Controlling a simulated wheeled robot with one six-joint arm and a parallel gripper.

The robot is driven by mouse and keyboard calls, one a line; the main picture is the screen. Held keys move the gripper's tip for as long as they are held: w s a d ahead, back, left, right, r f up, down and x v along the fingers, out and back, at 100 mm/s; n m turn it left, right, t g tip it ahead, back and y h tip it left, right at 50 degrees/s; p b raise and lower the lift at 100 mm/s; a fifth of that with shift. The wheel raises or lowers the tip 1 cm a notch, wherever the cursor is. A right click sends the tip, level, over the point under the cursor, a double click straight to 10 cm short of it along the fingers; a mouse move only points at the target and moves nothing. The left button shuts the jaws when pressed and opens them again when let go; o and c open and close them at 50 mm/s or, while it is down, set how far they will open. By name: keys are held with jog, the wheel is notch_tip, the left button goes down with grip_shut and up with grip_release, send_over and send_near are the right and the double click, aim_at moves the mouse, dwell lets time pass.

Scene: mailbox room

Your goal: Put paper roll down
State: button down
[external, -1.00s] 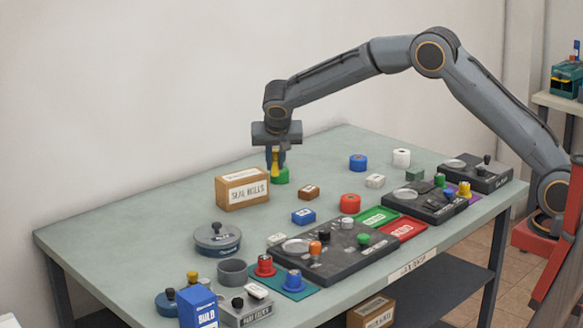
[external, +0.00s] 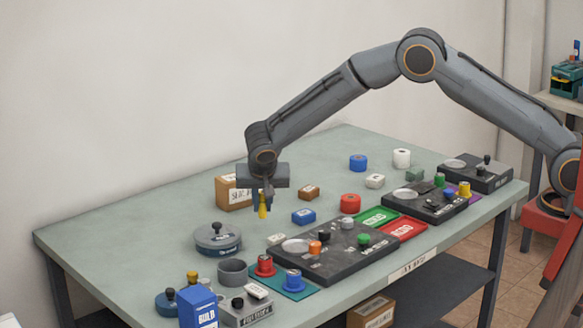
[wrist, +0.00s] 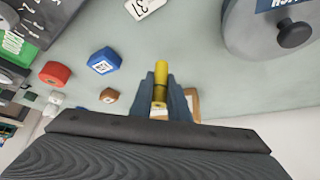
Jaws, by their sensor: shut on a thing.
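My gripper (external: 262,203) is shut on a yellow cylinder (wrist: 160,74), which I hold upright over the table in front of the cardboard box. In the external view the cylinder (external: 263,212) sticks out below the fingers. Whether its lower end touches the table I cannot tell. The gripper (wrist: 160,95) also shows in the wrist view, a finger on each side of the cylinder. A white roll (external: 401,158) stands apart at the back right of the table. Whether the yellow cylinder is the paper roll I cannot tell.
The cardboard box (external: 229,196) is close behind my gripper. A blue box (external: 303,216) and a brown box (external: 309,192) lie to the right. A grey lidded pot (external: 217,240) stands front left. The table's left end (external: 120,225) is clear.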

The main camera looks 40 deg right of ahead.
aim_at(263, 209)
jog(key=shift+f+p, duration=0.4)
jog(key=shift+f, duration=1.25)
jog(key=shift+f, duration=0.1)
jog(key=c, duration=1.7)
grip_release()
jog(key=shift+r, duration=0.2)
jog(key=b+v, duration=0.2)
jog(key=v, duration=1)
jog(key=shift+d+b, duration=0.1)
jog(key=shift+b, duration=0.25)
